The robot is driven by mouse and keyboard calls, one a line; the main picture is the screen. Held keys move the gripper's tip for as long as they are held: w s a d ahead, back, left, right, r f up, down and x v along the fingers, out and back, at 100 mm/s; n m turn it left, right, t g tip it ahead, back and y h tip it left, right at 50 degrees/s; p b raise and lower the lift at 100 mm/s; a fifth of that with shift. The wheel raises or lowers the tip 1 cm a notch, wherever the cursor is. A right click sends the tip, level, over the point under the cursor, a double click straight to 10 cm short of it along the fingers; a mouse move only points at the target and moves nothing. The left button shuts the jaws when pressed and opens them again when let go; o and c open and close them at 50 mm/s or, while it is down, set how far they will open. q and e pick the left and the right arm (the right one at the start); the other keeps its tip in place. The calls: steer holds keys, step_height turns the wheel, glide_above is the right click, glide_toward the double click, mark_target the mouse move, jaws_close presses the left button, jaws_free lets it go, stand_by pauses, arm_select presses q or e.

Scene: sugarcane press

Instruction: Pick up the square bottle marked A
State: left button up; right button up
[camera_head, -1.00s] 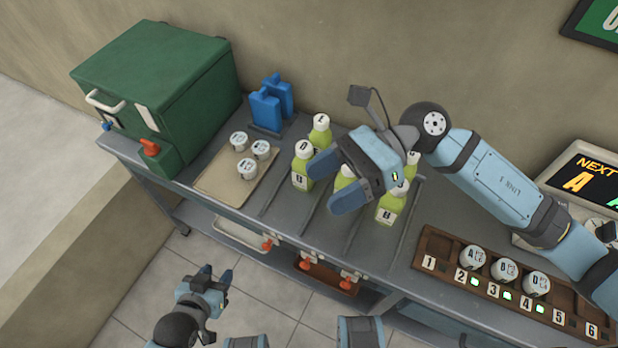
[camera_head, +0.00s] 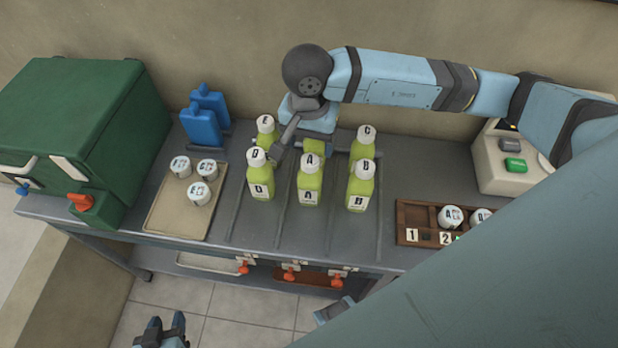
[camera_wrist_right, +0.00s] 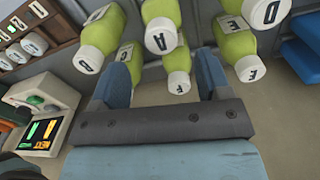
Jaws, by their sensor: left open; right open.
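The yellow-green bottle marked A (camera_head: 310,182) with a white cap stands upright in the middle of the front row on the grey bench. It also shows in the right wrist view (camera_wrist_right: 163,14), beyond my fingertips. My right gripper (camera_head: 312,143) is open behind bottle A, over the back row. In the wrist view, a middle bottle (camera_wrist_right: 178,60) appears between its fingers (camera_wrist_right: 163,82); contact cannot be told. My left gripper (camera_head: 165,330) is open and empty, low at the bottom edge, away from the bench.
Bottle D (camera_head: 260,180) stands left of A and bottle B (camera_head: 361,187) right. Bottles E (camera_head: 266,132) and C (camera_head: 364,145) stand behind. A tray (camera_head: 165,222) of round cups, a green box (camera_head: 85,125) and a numbered rack (camera_head: 412,220) flank them.

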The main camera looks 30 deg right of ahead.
mark_target(310, 159)
steer(key=shift+f+p, duration=0.45)
steer(key=shift+f, duration=2.65)
jaws_close()
steer(key=shift+r, duration=0.1)
